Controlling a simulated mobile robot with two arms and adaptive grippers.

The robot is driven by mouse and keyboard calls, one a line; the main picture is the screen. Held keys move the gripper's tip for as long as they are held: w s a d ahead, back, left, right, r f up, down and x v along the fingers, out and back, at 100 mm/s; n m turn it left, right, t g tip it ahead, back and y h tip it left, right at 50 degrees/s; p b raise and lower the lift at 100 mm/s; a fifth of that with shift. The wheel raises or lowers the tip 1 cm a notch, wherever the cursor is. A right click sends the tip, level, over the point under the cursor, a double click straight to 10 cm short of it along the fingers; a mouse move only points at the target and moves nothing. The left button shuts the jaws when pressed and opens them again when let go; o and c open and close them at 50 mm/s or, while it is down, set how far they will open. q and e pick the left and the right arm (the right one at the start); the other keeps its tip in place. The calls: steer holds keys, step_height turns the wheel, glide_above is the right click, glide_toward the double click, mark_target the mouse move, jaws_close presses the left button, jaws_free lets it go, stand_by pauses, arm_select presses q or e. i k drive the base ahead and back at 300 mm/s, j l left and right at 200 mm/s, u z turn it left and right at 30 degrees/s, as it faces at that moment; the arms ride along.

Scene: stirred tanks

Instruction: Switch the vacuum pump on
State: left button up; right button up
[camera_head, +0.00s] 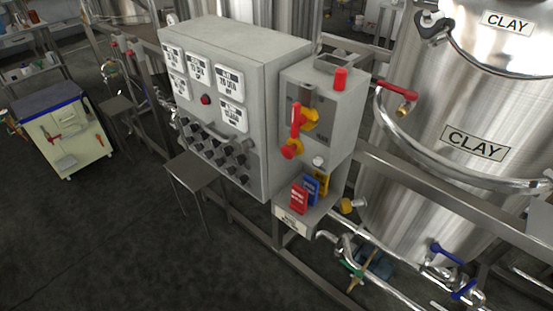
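I cannot tell which control belongs to the vacuum pump, and no pump is clearly identifiable; the small lettering is unreadable. Neither gripper is in view.
A steel tank (430,190) marked CLAY stands at the right, with pipes and blue-handled valves (447,254) below. A metal rail (440,190) runs in front of it. A cart with a blue top (48,100) stands at the left. The floor (110,240) at the lower left is clear.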

mark_target(241, 159)
steer(key=i+j+z, duration=0.15)
steer(key=j+z, duration=0.3)
steer(key=i+j+z, duration=0.1)
steer(key=j+z, duration=0.35)
steer(key=j, duration=0.25)
steer(key=j+z, duration=0.45)
steer(key=j, duration=0.15)
